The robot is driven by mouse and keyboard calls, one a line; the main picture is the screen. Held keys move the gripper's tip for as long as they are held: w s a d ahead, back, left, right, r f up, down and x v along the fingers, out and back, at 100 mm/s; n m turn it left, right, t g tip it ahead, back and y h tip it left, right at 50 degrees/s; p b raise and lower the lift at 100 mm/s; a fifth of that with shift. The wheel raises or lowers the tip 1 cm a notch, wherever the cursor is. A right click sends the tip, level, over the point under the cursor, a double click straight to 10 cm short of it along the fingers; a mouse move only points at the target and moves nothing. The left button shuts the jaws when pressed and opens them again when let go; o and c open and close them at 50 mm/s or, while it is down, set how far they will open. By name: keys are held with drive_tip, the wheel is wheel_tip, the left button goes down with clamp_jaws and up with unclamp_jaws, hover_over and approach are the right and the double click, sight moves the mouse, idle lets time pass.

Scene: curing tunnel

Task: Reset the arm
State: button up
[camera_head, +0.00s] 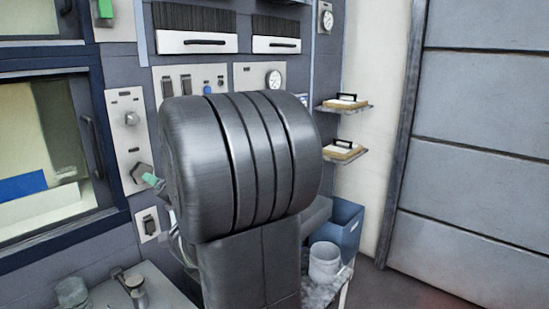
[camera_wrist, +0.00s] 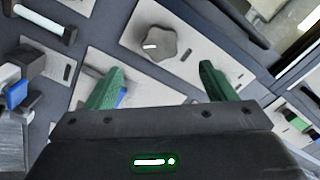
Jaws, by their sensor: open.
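My gripper (camera_wrist: 162,88) shows in the wrist view with its two green fingers spread apart and nothing between them. It faces a panel with a dark star-shaped knob (camera_wrist: 158,44) on a light plate, which lies beyond the gap between the fingers. In the head view my dark arm fills the middle, and only a small green fingertip (camera_head: 151,180) shows at its left edge, near the knob (camera_head: 141,173) on the panel. I cannot tell from these views whether a finger touches the knob.
A window door with a dark handle (camera_head: 92,148) is at the left. Two small shelves (camera_head: 343,151) hold pads at the right. A blue bin (camera_head: 343,226) and white bucket (camera_head: 325,262) stand low. Open floor lies right.

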drive_tip(key=w+a+n+b, duration=0.2)
drive_tip(key=w+a+n, duration=0.5)
drive_tip(key=n, duration=0.7)
idle(1.0)
drive_tip(key=shift+d, duration=0.1)
